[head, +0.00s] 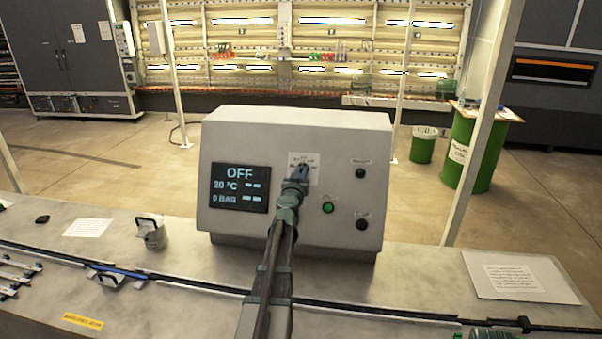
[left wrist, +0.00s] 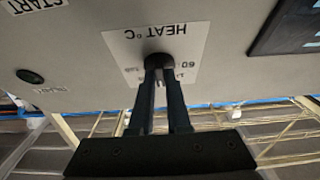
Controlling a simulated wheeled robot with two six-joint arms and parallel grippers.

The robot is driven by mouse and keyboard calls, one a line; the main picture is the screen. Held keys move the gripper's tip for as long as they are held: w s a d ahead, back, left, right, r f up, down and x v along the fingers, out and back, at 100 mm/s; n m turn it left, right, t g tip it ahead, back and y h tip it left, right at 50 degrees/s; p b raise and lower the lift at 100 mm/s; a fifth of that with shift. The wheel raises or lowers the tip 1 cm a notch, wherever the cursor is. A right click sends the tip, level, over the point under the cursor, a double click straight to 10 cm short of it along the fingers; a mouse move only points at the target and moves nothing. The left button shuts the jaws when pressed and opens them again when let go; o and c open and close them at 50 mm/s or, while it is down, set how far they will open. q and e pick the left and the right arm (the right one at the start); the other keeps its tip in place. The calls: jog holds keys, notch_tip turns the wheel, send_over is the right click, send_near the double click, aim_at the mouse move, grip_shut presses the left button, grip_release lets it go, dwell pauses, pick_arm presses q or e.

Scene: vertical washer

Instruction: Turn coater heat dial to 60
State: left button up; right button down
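The coater control box (head: 340,225) stands on the bench in the middle of the head view. Its display (head: 240,188) reads OFF, 20 °C and 0 BAR. The heat dial (head: 303,164) is a small dark knob on a white label marked HEAT °C, seen upside down in the left wrist view (left wrist: 158,61). My left gripper (head: 300,176) reaches straight to the dial. Its two fingers (left wrist: 160,74) lie close together, one on each side of the knob, and appear shut on it. They partly hide the dial's pointer and scale. My right gripper is not in view.
A green button (head: 328,208) and dark buttons (head: 361,173) sit right of the dial. White posts (head: 484,120) rise behind the bench.

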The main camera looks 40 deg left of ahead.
pick_arm(q)
grip_shut()
jog(key=shift+d+n, duration=0.1)
jog(key=shift+n, duration=0.4)
jog(key=shift+w+n+g+y, duration=0.15)
jog(key=shift+n+g+y, duration=0.5)
jog(key=shift+n, duration=0.75)
jog(key=n, duration=0.2)
jog(key=n+g+y+p, duration=0.1)
jog(key=n, duration=0.1)
jog(key=n+g+y+p, duration=0.1)
jog(key=n, duration=0.1)
jog(key=shift+w+d+r+g, duration=0.1)
jog(key=shift+d+r+g, duration=0.1)
jog(key=shift+r+g, duration=0.05)
jog(key=n+g+p, duration=0.1)
jog(key=n+p, duration=0.1)
jog(key=n, duration=0.1)
jog(key=n+g+p, duration=0.1)
jog(key=n+p, duration=0.1)
jog(key=n, duration=0.1)
jog(key=shift+w+r+g, duration=0.15)
jog(key=shift+r+g, duration=0.05)
jog(key=shift+g, duration=0.2)
jog(key=shift+n+g+p, duration=0.7)
jog(key=shift+n+p, duration=0.3)
jog(key=shift+n, duration=0.6)
jog(key=shift+f+n, duration=0.1)
jog(key=shift+n, duration=0.2)
